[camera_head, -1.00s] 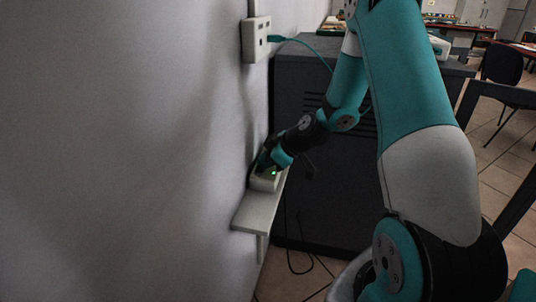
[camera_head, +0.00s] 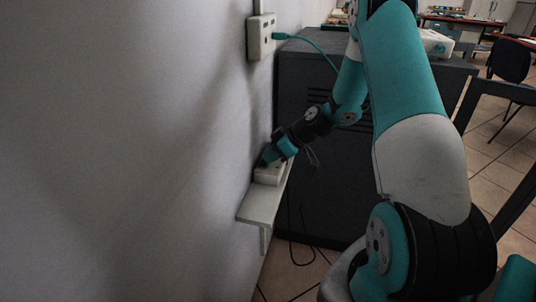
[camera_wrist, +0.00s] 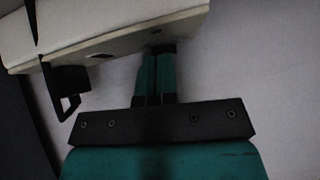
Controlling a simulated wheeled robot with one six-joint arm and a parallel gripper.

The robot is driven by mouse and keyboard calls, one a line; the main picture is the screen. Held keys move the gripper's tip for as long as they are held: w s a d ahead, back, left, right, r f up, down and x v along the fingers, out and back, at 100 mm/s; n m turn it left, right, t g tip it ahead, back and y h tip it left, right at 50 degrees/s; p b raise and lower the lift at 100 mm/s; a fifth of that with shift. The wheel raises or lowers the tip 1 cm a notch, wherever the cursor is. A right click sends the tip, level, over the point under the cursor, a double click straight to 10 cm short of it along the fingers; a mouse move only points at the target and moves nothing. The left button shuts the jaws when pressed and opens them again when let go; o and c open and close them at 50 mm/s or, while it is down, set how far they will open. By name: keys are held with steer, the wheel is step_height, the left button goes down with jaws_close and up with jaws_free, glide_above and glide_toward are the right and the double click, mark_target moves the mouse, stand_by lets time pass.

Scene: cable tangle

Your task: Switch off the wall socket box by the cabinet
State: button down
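A white box (camera_head: 270,175) sits on a small wall shelf beside the dark cabinet (camera_head: 325,185). No green light shows on it now. My gripper (camera_head: 264,162) is at the top of this box, on the wall side, and partly covers it. In the wrist view the box (camera_wrist: 125,30) fills the upper left, and the teal fingers (camera_wrist: 157,52) are close together, with tips at its edge. I see nothing held between them. A second white socket box (camera_head: 261,37) is fixed higher on the wall, with a teal cable (camera_head: 300,38) at its side.
The shelf (camera_head: 262,208) sticks out from the wall. A dark plug or clip on a cord (camera_wrist: 68,88) hangs beside the fingers in the wrist view. A loose black cable (camera_head: 292,255) lies near the floor. Tiled floor and a chair (camera_head: 508,62) are at right.

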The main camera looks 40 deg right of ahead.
steer(key=shift+s+a+f, duration=0.2)
steer(key=shift+a+f, duration=0.1)
steer(key=shift+f, duration=0.2)
steer(key=shift+s+a, duration=0.45)
steer(key=shift+a, duration=0.2)
steer(key=r+p, duration=0.1)
steer(key=r, duration=0.1)
steer(key=r+p, duration=0.1)
steer(key=r, duration=0.1)
steer(key=d+r+p, duration=0.1)
steer(key=r, duration=0.1)
steer(key=shift+w, duration=0.3)
steer(key=v, duration=0.9)
steer(key=shift+s+d+p, duration=0.2)
steer(key=shift+s+p, duration=0.05)
steer(key=shift+p, duration=0.05)
steer(key=shift+f, duration=0.1)
